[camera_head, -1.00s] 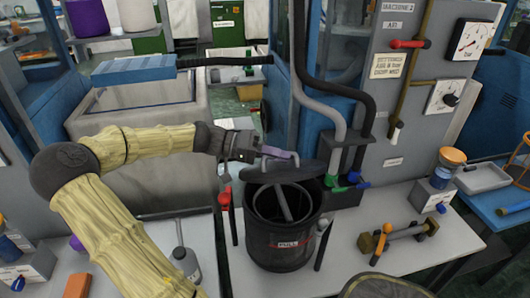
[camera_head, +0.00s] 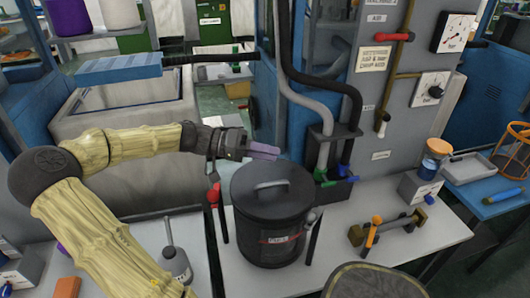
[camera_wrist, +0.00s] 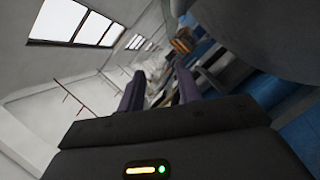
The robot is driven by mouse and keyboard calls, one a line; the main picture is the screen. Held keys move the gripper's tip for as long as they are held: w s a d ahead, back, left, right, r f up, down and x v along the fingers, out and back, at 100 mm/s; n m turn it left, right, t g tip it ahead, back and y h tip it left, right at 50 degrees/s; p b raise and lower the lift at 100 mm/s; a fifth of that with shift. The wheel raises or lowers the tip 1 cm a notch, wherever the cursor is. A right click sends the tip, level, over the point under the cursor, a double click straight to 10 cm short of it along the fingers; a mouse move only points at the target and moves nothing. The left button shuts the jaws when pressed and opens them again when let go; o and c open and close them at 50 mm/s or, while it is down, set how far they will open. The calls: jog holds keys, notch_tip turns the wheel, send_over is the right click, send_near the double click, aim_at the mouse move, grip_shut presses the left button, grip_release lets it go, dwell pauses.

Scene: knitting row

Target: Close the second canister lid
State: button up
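A black canister (camera_head: 273,242) with a red-and-white label stands on the pale bench in the head view. Its round dark lid (camera_head: 250,196) lies flat over the top, with a grey bar handle (camera_head: 270,187) across it. The inside of the canister is hidden. My gripper (camera_head: 264,151) is behind the lid, near its far edge, and apart from the handle. In the wrist view my gripper (camera_wrist: 160,82) shows two purple fingers with an empty gap between them. A large dark curved surface fills the upper right there; I cannot tell what it is.
A red-topped lever (camera_head: 214,198) stands left of the canister and a grey-knobbed one (camera_head: 311,217) right of it. Hoses (camera_head: 325,110) come down behind.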

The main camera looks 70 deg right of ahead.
jog(key=shift+w, duration=0.1)
jog(key=p+v, duration=0.1)
jog(key=v, duration=1.6)
jog(key=shift+w, duration=0.15)
notch_tip(320, 180, up, 10)
jog(key=p, duration=1)
jog(key=shift+w+a, duration=0.1)
